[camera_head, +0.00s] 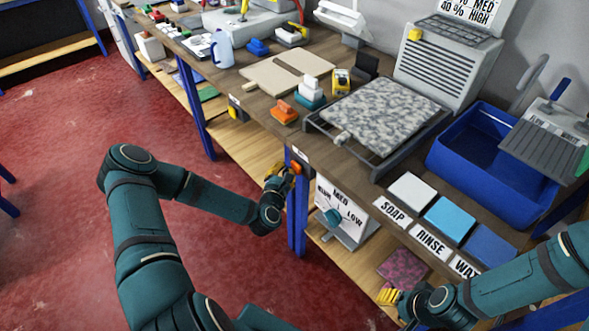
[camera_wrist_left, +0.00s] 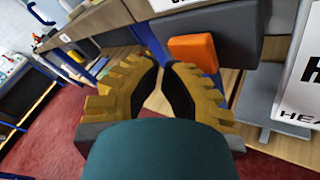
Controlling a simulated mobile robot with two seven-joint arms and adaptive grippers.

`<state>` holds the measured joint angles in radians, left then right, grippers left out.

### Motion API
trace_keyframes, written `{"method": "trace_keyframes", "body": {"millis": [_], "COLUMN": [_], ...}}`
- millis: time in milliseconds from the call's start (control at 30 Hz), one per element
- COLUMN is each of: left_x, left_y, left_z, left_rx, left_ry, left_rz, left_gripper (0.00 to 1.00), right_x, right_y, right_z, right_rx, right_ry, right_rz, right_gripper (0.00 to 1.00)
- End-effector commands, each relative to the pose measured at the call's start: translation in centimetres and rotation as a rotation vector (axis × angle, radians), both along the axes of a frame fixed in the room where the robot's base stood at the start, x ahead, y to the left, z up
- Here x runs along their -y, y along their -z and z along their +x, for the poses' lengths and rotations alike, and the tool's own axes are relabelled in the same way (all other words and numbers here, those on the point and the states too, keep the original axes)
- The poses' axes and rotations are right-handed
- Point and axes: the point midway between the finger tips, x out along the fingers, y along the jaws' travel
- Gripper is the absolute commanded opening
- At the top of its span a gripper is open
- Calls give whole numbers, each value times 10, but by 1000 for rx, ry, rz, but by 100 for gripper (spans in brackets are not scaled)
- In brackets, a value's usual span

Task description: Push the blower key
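An orange key (camera_wrist_left: 193,52) sits on a dark grey block under the table edge, just beyond my left fingertips in the left wrist view; it also shows in the head view (camera_head: 296,167). No label on it can be read, so I cannot tell for certain that it is the blower key. My left gripper (camera_head: 279,178) is beside it, its yellow ribbed fingers drawn together with nothing between them; the wrist view (camera_wrist_left: 162,68) shows the tips nearly meeting. Contact with the key is not clear. My right gripper (camera_head: 390,297) is low at the right, its fingers partly hidden.
A dial box (camera_head: 341,215) with a teal knob stands on the lower shelf beside the left gripper. A blue table leg (camera_head: 297,215) is close by. Above are a speckled slab (camera_head: 380,115), a blue basin (camera_head: 480,150) and a louvered grey machine (camera_head: 440,75). The red floor is open.

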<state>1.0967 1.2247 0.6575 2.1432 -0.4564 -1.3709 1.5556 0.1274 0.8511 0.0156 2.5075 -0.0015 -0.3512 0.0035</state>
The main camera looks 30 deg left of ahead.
Motion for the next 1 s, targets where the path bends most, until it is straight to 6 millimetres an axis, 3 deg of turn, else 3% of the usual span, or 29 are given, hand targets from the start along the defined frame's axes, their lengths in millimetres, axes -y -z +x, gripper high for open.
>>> {"method": "trace_keyframes", "body": {"millis": [1000], "left_x": [3], "left_y": [0], "left_z": [7], "left_rx": [1], "left_ry": [1], "left_rz": [1], "left_gripper": [0], "right_x": [0], "right_y": [2], "right_z": [0], "right_rx": [0], "right_ry": [0], "right_rz": [0], "right_gripper": [47]}}
